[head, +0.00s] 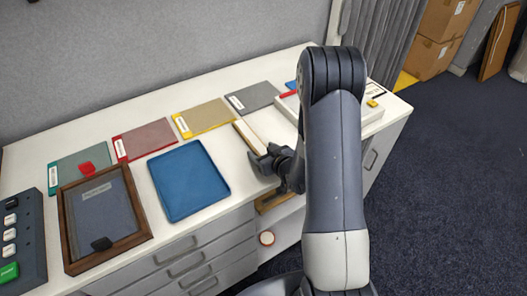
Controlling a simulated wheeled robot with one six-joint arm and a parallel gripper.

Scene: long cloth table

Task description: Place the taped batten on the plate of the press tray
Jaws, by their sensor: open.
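A long pale batten with a tan side (247,134) lies on the table right of the yellow swatch; any tape on it is too small to make out. My gripper (262,160) is open at the batten's near end, which it partly hides. I cannot tell whether they touch. A white shallow tray (372,116) stands at the right end of the table, largely hidden behind my arm; it may be the press tray. Its plate cannot be made out.
A blue tray (188,181) and a wood-framed grey panel (102,213) lie left of my gripper. Coloured swatches, including a yellow one (204,117), line the back. A dark button box (18,240) stands far left. Drawers (190,262) are below the front edge.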

